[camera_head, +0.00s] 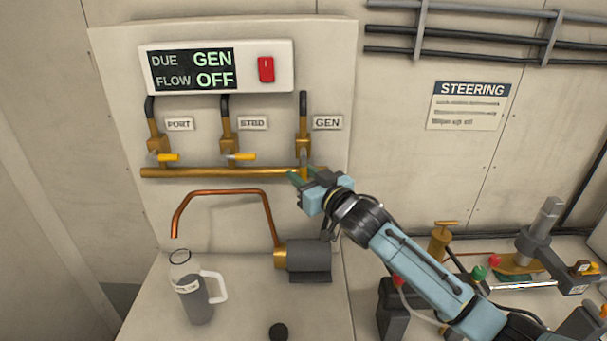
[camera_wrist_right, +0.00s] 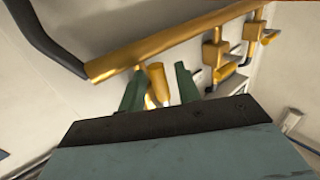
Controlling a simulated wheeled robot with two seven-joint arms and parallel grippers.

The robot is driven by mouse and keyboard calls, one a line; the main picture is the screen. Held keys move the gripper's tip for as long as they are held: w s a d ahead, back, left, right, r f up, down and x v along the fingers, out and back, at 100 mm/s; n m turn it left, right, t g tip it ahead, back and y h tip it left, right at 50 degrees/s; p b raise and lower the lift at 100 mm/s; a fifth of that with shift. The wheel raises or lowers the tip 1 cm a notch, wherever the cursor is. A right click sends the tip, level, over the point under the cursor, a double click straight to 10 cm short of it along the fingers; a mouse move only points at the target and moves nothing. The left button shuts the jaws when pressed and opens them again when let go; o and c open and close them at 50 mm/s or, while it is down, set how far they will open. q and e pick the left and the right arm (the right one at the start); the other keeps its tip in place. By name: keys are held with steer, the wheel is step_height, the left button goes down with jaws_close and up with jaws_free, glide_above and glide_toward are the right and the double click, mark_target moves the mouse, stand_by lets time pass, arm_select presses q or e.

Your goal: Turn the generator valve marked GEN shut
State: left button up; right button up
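The GEN valve (camera_head: 303,146) is the rightmost of three brass valves on the wall panel, beside its GEN label (camera_head: 327,123). Its lever looks upright, but my gripper partly hides its lower end. My right gripper (camera_head: 301,177) is at the brass pipe just below this valve. In the right wrist view its green fingers (camera_wrist_right: 160,88) stand apart, with a brass and yellow piece (camera_wrist_right: 157,83) between them and gaps visible beside it. I cannot tell whether either finger touches it. The display (camera_head: 193,69) reads DUE GEN, FLOW OFF. My left gripper is not in view.
The PORT valve (camera_head: 157,146) and STBD valve (camera_head: 230,146) have yellow levers pointing sideways to the right. A brass pipe (camera_head: 215,173) runs beneath. A copper tube (camera_head: 225,193), a dark motor (camera_head: 309,258) and a jug (camera_head: 192,290) are lower. A red switch (camera_head: 266,69) sits beside the display.

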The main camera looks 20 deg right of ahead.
steer(key=shift+w, duration=0.1)
steer(key=shift+c, duration=0.4)
jaws_close()
